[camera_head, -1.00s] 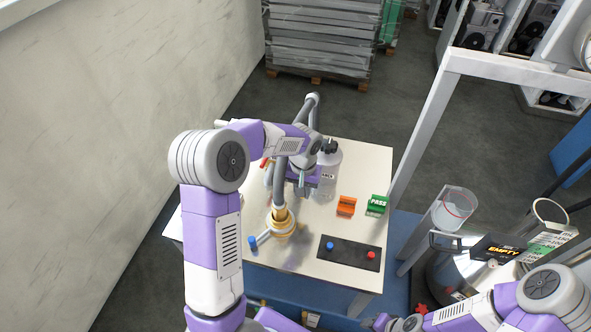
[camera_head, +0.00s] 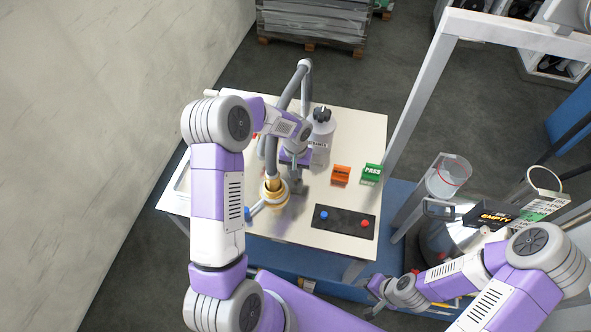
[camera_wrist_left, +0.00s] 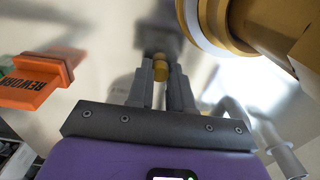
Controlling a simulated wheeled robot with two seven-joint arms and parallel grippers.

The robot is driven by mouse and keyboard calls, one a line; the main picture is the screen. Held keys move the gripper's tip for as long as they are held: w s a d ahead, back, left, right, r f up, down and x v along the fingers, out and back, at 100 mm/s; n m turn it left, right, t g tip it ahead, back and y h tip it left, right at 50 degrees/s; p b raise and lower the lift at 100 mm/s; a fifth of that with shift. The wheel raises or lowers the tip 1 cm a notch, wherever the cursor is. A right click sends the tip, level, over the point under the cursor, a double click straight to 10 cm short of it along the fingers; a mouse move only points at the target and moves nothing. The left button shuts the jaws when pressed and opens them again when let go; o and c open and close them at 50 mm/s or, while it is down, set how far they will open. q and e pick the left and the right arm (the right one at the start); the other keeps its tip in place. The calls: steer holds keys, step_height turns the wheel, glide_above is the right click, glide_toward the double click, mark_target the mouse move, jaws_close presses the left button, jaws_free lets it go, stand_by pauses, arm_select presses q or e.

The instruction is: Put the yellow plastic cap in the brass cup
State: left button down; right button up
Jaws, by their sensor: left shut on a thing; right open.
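The yellow plastic cap (camera_wrist_left: 160,70) shows in the left wrist view between the fingertips of my left gripper (camera_wrist_left: 161,76), which is shut on it. A brass-coloured body with a pale rim, apparently the brass cup (camera_wrist_left: 244,22), fills the upper right of that view, close beside the fingers but apart from the cap. In the head view the brass cup (camera_head: 271,196) stands on the table under the grey hose. My left gripper (camera_head: 297,186) is just right of it, low over the table; the cap is hidden there. My right gripper (camera_head: 376,288) is at the lower centre right, off the table, open.
A black panel (camera_head: 342,222) with blue and red buttons lies at the table's front right. Orange (camera_head: 341,174) and green PASS (camera_head: 372,173) holders and a grey bottle (camera_head: 321,140) stand behind. A metal frame post (camera_head: 417,105) rises right of the table.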

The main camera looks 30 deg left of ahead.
arm_select(q)
steer(key=shift+f, duration=0.15)
steer(key=c, duration=1)
jaws_free()
